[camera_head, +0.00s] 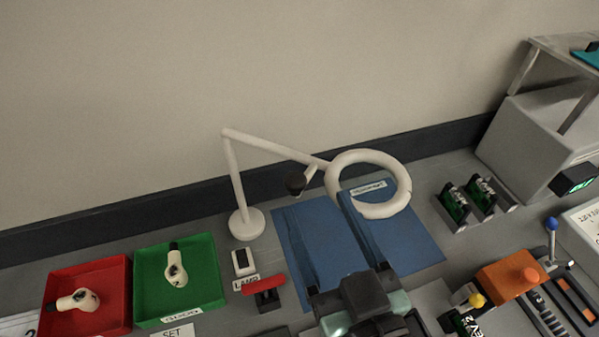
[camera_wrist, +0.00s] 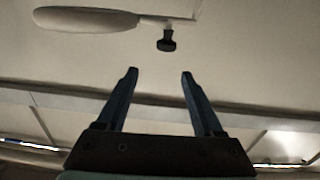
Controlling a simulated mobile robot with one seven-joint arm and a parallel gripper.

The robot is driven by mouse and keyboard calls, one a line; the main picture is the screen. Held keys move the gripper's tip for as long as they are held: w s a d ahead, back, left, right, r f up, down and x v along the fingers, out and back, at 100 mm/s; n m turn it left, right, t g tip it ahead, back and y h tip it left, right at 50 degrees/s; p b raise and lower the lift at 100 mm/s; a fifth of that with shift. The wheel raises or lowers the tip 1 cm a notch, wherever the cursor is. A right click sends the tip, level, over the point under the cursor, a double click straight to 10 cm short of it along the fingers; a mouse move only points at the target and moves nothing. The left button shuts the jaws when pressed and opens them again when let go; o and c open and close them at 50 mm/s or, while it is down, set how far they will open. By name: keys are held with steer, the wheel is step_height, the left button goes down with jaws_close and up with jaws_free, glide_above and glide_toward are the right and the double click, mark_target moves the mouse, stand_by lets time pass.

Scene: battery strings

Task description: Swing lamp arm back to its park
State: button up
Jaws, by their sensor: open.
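The white lamp stands on a round base (camera_head: 246,223) at the back left of the bench. Its lamp arm (camera_head: 275,147) runs right from the pole top to a white ring head (camera_head: 402,180), above the far part of the blue mat. The ring shows edge-on in the wrist view (camera_wrist: 85,18). A dark knob (camera_head: 295,183) hangs on a short stem near the ring; it also shows in the wrist view (camera_wrist: 167,45). My gripper (camera_head: 318,203) is open and empty. In the wrist view its fingertips (camera_wrist: 160,72) point toward the knob, which lies beyond them, apart from both fingers.
A blue mat (camera_head: 415,245) lies under the gripper. A red tray (camera_head: 103,275) and a green tray (camera_head: 205,255) hold white pieces at left. A red lever (camera_head: 264,284) stands near the lamp base. Dark green modules (camera_head: 455,205) and an orange block (camera_head: 508,277) stand at right.

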steer(key=s+f, duration=0.2)
steer(key=p, duration=0.3)
glide_toward(302, 159)
steer(key=w+a+r, duration=0.3)
steer(key=w+a, duration=0.2)
steer(key=shift+w+p, duration=0.4)
steer(key=shift+w, duration=0.05)
jaws_close()
stand_by(0.9)
